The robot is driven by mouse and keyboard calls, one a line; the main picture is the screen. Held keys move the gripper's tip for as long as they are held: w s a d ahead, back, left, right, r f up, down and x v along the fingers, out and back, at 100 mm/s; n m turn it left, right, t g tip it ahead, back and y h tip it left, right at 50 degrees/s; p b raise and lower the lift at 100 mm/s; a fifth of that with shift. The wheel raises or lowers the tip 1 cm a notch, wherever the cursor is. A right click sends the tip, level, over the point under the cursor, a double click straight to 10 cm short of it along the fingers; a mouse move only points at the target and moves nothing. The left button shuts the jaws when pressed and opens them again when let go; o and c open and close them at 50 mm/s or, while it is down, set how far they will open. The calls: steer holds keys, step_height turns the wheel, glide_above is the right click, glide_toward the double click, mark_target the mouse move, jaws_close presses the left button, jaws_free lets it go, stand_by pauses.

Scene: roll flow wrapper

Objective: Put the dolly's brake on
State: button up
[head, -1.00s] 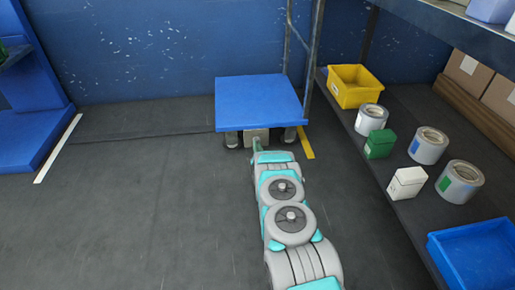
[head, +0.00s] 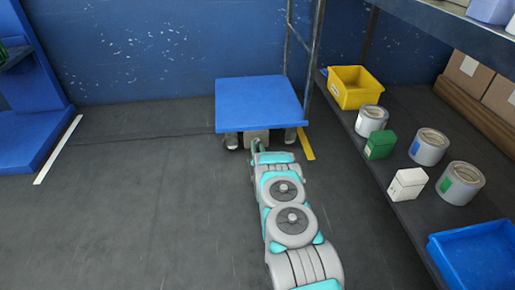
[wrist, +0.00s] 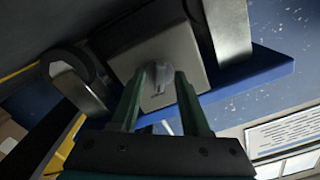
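The dolly has a flat blue deck (head: 258,102) on small dark wheels and stands near the back wall. Under its near edge is a grey box (head: 256,136), which fills the upper middle of the wrist view (wrist: 185,52). A small grey knob or lever (wrist: 158,72) sits on the face of this box; its exact setting is hard to read. My gripper (wrist: 160,78) reaches up to the box, with one dark green finger on each side of the knob. The fingers stand apart, and narrow gaps seem to show beside the knob. In the head view my arm hides part of the area below the box.
A shelf on the right holds a yellow bin (head: 355,88), a green box (head: 380,144), a white box (head: 407,184), several cans and a blue tray (head: 475,255). The floor (head: 150,200) on the left is clear.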

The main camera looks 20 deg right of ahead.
steer(key=shift+s, duration=0.15)
steer(key=shift+s+a+f, duration=0.15)
steer(key=shift+s+a, duration=0.05)
steer(key=shift+s, duration=0.35)
steer(key=p+v, duration=0.1)
steer(key=v, duration=0.5)
steer(key=shift+s, duration=0.15)
